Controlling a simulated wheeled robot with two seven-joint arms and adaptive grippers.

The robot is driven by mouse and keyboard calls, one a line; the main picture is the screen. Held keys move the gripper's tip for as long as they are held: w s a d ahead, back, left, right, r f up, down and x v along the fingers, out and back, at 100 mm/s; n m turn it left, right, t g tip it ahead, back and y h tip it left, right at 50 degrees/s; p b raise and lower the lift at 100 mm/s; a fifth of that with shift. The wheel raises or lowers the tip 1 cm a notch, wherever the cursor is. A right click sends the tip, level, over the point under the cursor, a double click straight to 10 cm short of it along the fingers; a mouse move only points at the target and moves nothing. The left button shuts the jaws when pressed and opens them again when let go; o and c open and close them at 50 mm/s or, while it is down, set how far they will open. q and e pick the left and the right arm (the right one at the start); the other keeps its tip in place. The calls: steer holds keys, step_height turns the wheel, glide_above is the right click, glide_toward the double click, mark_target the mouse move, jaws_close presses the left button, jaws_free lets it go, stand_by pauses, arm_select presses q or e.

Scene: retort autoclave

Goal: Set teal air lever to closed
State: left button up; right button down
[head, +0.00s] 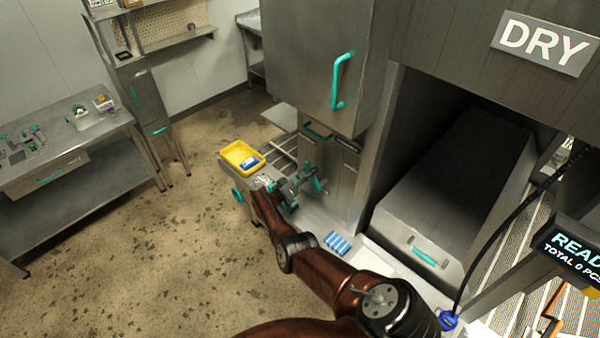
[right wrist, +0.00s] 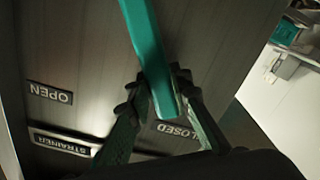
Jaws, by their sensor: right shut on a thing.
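The teal air lever (right wrist: 145,40) runs down from the top of the right wrist view, its lower end beside the CLOSED label (right wrist: 177,130). The OPEN label (right wrist: 48,92) is farther left on the same dark metal panel; both labels appear upside down. My right gripper (right wrist: 158,88) is shut on the lever, one finger on each side of its end. In the head view my right gripper (head: 303,183) is at the front of the grey cabinet, small and partly merged with teal parts there. The lever's pivot is out of the wrist view. My left gripper is not in view.
A STRAINER label (right wrist: 60,142) sits below the OPEN label. A yellow bin (head: 241,157) stands beside my right gripper. A cabinet door with a teal handle (head: 341,82) is above it. A blue striped item (head: 338,244) lies on the ledge. Open floor lies to the left.

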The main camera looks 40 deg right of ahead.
steer(key=shift+f, duration=0.3)
steer(key=c, duration=1.7)
jaws_free()
steer(key=shift+w+r, duration=0.1)
